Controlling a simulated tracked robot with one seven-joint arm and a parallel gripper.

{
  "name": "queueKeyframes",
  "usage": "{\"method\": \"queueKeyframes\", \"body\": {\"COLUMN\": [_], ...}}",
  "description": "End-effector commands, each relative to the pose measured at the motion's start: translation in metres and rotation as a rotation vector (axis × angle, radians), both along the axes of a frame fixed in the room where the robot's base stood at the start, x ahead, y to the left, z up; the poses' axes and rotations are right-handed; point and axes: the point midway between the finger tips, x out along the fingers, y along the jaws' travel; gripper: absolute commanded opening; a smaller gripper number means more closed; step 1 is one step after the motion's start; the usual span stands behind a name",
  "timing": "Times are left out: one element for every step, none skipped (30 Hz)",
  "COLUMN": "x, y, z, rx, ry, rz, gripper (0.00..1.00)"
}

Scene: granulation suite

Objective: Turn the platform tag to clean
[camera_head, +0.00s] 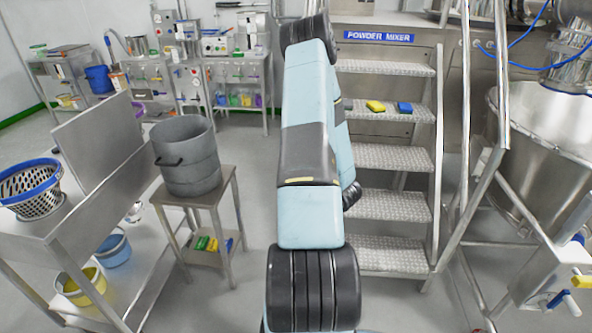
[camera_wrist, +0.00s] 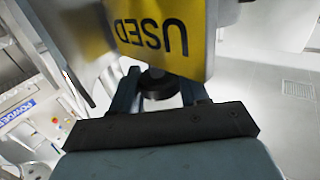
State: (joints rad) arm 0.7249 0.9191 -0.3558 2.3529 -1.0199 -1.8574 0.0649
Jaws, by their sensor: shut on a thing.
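In the wrist view a yellow tag (camera_wrist: 150,30) with the black word USED fills the top middle, its lettering upside down in the picture. A round black knob (camera_wrist: 156,84) shows just below the tag's lower edge, between my fingers. My gripper (camera_wrist: 158,90) is shut on this knob, close against the tag. The tag's other face is hidden. In the head view my arm reaches up in front of the steel stairs (camera_head: 386,158), and neither my gripper nor the tag can be made out there.
A POWDER MIXER sign (camera_head: 379,36) is above the stairs. A handrail (camera_head: 466,80) and a steel vessel (camera_head: 545,130) stand right. A grey pot (camera_head: 187,160) stands on a stand left.

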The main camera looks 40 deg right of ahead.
Motion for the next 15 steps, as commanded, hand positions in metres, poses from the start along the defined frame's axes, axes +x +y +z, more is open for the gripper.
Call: {"method": "queueKeyframes", "body": {"x": [0.0027,0.0027,0.0029,0.0029,0.0031,0.0032,0.0033,0.0033,0.0034,0.0034,0.0035,0.0035,0.0035,0.0036,0.0036], "y": [-0.0032,-0.0031,-0.0031,-0.0029,-0.0028,-0.0029,-0.0029,-0.0028,-0.0026,-0.0026,-0.0025,-0.0024,-0.0024,-0.0024,-0.0023], "z": [0.0065,0.0064,0.0064,0.0064,0.0064,0.0063,0.0063,0.0063,0.0063,0.0063,0.0063,0.0062,0.0062,0.0062,0.0062], "rx": [-0.01,-0.01,-0.01,-0.01,-0.01,-0.009,-0.01,-0.01,-0.01,-0.01,-0.009,-0.009,-0.009,-0.009,-0.009], "ry": [-0.019,-0.019,-0.019,-0.019,-0.019,-0.019,-0.018,-0.018,-0.018,-0.018,-0.018,-0.018,-0.018,-0.018,-0.018], "rz": [0.014,0.022,0.031,0.039,0.045,0.051,0.055,0.058,0.062,0.064,0.066,0.067,0.068,0.068,0.068], "gripper": [0.14,0.14,0.14,0.14,0.14,0.14,0.14,0.14,0.14,0.14,0.14,0.14,0.14,0.14,0.14]}}
